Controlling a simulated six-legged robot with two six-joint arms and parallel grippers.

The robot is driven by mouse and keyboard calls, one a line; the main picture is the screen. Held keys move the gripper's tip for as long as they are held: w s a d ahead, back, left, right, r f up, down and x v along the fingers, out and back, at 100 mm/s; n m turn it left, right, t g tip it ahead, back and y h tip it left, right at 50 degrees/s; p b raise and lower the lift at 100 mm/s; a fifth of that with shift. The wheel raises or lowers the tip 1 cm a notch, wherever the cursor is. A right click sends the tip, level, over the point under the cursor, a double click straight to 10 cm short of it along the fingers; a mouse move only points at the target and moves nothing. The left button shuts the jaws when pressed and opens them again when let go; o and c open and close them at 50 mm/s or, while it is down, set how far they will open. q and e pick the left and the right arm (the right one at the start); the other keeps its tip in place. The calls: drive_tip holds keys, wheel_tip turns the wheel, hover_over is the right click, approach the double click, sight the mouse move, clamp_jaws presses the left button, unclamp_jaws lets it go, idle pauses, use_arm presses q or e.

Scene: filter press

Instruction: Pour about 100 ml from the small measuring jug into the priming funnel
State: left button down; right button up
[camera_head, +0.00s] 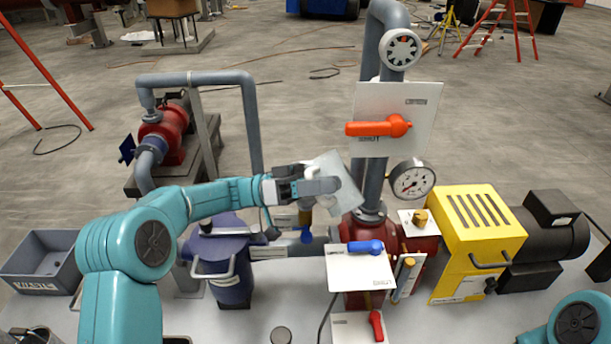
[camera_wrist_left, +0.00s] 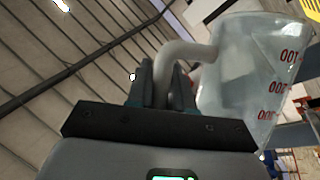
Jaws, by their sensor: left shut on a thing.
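My left gripper (camera_head: 312,188) is shut on the handle of the small measuring jug (camera_head: 338,182). The jug is clear, tilted to the right and held in the air in front of the grey vertical pipe. In the left wrist view, the jug (camera_wrist_left: 250,75) shows red volume marks, and its grey handle sits between the fingers of the gripper (camera_wrist_left: 163,80). I cannot tell the liquid level. A brass-coloured fitting (camera_head: 305,216) with a blue lever is just below the gripper. I cannot clearly make out the priming funnel. My right gripper is out of view.
A white panel with an orange lever (camera_head: 378,128) and a pressure gauge (camera_head: 412,180) are close to the jug. A blue lidded pot (camera_head: 222,270) stands below my left forearm. A yellow pump housing (camera_head: 475,240) is at right, and a grey bin (camera_head: 45,262) at left.

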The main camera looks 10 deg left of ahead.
sight(332, 210)
use_arm(q)
drive_tip(key=f+m+y, duration=0.1)
drive_tip(key=s+d+f+y+b, duration=0.1)
drive_tip(key=f, duration=0.1)
drive_tip(key=d+f+m+y+b, duration=0.1)
drive_tip(key=shift+s+f+m+g, duration=0.25)
drive_tip(key=shift+s+m+g, duration=0.05)
drive_tip(key=d+m+y+p, duration=0.1)
drive_tip(key=s+d+f+m+t+y+p, duration=0.1)
drive_tip(key=y, duration=0.1)
drive_tip(key=s+d+f+m+y+p, duration=0.1)
drive_tip(key=y, duration=0.1)
drive_tip(key=shift+s+f, duration=0.2)
drive_tip(key=shift+r, duration=0.1)
idle(2.3)
